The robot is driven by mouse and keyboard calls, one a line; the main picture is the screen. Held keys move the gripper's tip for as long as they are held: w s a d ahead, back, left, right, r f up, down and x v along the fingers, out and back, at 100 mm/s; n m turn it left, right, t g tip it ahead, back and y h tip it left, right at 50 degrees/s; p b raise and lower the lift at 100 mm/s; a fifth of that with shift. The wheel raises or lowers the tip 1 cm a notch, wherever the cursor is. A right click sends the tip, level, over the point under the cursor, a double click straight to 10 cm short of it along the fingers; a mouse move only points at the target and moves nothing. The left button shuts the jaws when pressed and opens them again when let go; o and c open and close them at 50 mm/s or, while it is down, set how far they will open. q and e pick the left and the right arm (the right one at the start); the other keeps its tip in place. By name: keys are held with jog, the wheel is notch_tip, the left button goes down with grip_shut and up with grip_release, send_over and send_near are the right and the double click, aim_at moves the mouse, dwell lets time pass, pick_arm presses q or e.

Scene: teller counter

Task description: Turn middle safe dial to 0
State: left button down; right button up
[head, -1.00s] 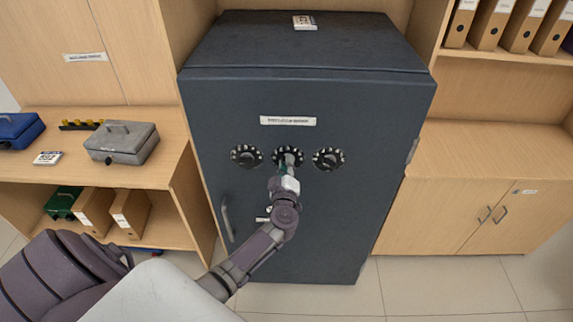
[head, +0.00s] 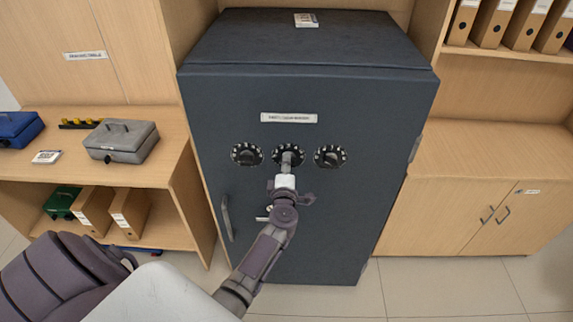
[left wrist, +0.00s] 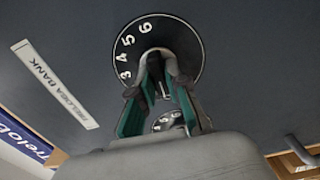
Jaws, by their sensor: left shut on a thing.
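A dark grey safe (head: 300,220) stands upright with three black dials in a row on its door. The middle safe dial (head: 288,147) has my left gripper (head: 287,163) at its front. In the left wrist view the middle dial (left wrist: 190,35) shows white numbers 3, 4, 5 and 6 along its visible rim. My left gripper's fingers (left wrist: 160,85) are shut on the dial's knob, which they mostly hide. The left dial (head: 246,154) and the right dial (head: 331,156) are free. My right gripper is not in view.
A door handle (head: 227,217) is at the safe's lower left, with a small lever (head: 262,218) beside my wrist. A label (head: 289,118) is above the dials. A shelf with a grey cash box (head: 122,141) stands left; a wooden cabinet (head: 455,215) stands right.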

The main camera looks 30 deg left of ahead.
pick_arm(q)
jog(key=shift+f, duration=0.1)
dwell(0.3)
jog(key=c, duration=1.2)
grip_release()
jog(key=shift+o, duration=0.2)
jog(key=v, duration=1.2)
